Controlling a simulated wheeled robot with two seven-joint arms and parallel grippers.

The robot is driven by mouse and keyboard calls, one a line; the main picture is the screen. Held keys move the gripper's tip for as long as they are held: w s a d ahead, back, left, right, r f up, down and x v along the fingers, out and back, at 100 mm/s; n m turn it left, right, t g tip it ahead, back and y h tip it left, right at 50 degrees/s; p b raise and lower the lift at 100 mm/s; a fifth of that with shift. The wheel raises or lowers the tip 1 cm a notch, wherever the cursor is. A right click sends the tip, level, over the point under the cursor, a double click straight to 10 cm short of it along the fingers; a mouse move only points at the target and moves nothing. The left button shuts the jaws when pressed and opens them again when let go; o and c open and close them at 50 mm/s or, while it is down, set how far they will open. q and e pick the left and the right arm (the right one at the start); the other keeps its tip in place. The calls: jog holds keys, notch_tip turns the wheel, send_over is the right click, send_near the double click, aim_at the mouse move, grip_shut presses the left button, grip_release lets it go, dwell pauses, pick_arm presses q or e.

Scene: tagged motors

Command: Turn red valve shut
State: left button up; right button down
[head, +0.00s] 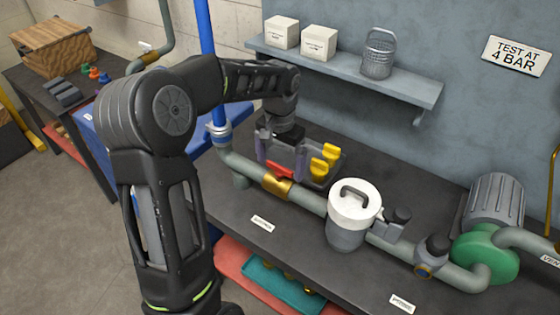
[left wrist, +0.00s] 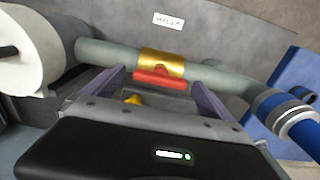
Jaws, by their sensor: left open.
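The red valve has a brass body (left wrist: 161,62) set in a grey-green pipe, with a red handle (left wrist: 158,78) along it in the left wrist view. In the left wrist view the handle lies between the fingertips, apart from both. My right gripper is not in view.
A white-lidded canister (head: 352,205) stands on the pipe line to the right. A dark tray with yellow-handled parts (head: 325,160) sits behind the pipe. A blue upright pipe (head: 207,60) rises at the left. A shelf (head: 400,85) hangs on the wall above. A green pump (head: 485,253) is at the right.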

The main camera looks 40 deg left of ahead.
pick_arm(q)
jog(key=shift+c, duration=0.6)
jog(key=c, duration=1.3)
jog(key=shift+o, duration=0.2)
jog(key=shift+m, duration=0.4)
jog(key=m, duration=0.3)
jog(key=shift+m, duration=0.3)
jog(key=m, duration=0.4)
jog(key=shift+p, duration=0.3)
jog(key=m, duration=0.5)
jog(key=m+p, duration=0.1)
jog(key=m, duration=0.3)
jog(key=shift+m, duration=0.4)
